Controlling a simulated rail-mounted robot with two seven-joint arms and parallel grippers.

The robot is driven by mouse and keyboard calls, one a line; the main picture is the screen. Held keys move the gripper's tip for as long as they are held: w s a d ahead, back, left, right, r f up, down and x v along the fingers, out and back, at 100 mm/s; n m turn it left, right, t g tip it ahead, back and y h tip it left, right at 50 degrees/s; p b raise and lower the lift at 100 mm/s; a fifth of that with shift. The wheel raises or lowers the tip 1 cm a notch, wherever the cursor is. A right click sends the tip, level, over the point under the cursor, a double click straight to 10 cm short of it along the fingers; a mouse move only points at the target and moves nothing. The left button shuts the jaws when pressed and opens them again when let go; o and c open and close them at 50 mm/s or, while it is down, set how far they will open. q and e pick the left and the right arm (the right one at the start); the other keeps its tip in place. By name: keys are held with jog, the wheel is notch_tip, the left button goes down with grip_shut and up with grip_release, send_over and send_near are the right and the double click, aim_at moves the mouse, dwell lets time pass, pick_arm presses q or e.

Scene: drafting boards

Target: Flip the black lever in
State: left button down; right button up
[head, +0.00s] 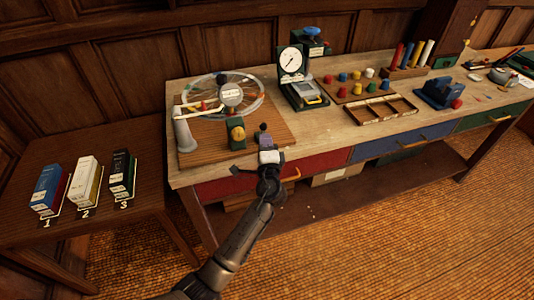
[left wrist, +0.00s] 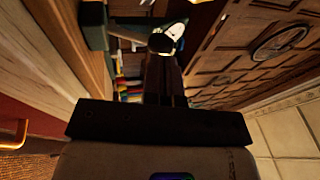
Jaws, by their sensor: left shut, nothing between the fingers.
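My left gripper (head: 264,139) is at the front edge of a wooden board on the workbench, its fingers pointing away from me. Its dark fingers (left wrist: 165,80) are together with nothing between them. A round black knob (left wrist: 161,43), apparently the black lever's end, shows just past the fingertips in the left wrist view. A small dark knob (head: 263,127) shows there in the head view. Whether the fingers touch it I cannot tell. My right gripper is not in view.
The wooden board (head: 202,156) also carries a spoked wheel (head: 250,107) with a white arm and post. A dial gauge (head: 291,61) stands behind right. Coloured pegs (head: 343,77) and a tray lie further right. Three boxes (head: 85,180) stand on the left table.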

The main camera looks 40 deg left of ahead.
aim_at(263, 125)
pick_arm(q)
jog(key=shift+x, duration=0.85)
jog(key=shift+r+p, duration=0.3)
jog(key=shift+p, duration=0.25)
jog(key=r+g+h+p, duration=0.1)
jog(key=p, duration=0.4)
jog(key=w+a+r+g+h+p, duration=0.1)
jog(key=p, duration=0.4)
jog(key=shift+a+r+n+p, duration=0.25)
jog(key=shift+a+n+p, duration=0.05)
jog(key=shift+n+p, duration=0.1)
jog(key=a+g+h+p, duration=0.1)
jog(key=p, duration=0.2)
jog(key=w+g+h+p, duration=0.1)
jog(key=p, duration=0.3)
jog(key=a+g+h+p, duration=0.1)
jog(key=p, duration=0.3)
jog(key=shift+w+a+r+n+h, duration=0.3)
jog(key=shift+a+n+h, duration=0.05)
jog(key=shift+n+h, duration=0.05)
jog(key=shift+w+a+f+g+h+p, duration=0.1)
jog(key=shift+w+a+g+h+p, duration=0.15)
jog(key=shift+g+p, duration=0.35)
jog(key=shift+w+a+f+p, duration=0.1)
jog(key=shift+w+a+p, duration=0.05)
jog(key=shift+a+p, duration=0.2)
jog(key=shift+a, duration=0.1)
jog(key=shift+f, duration=0.25)
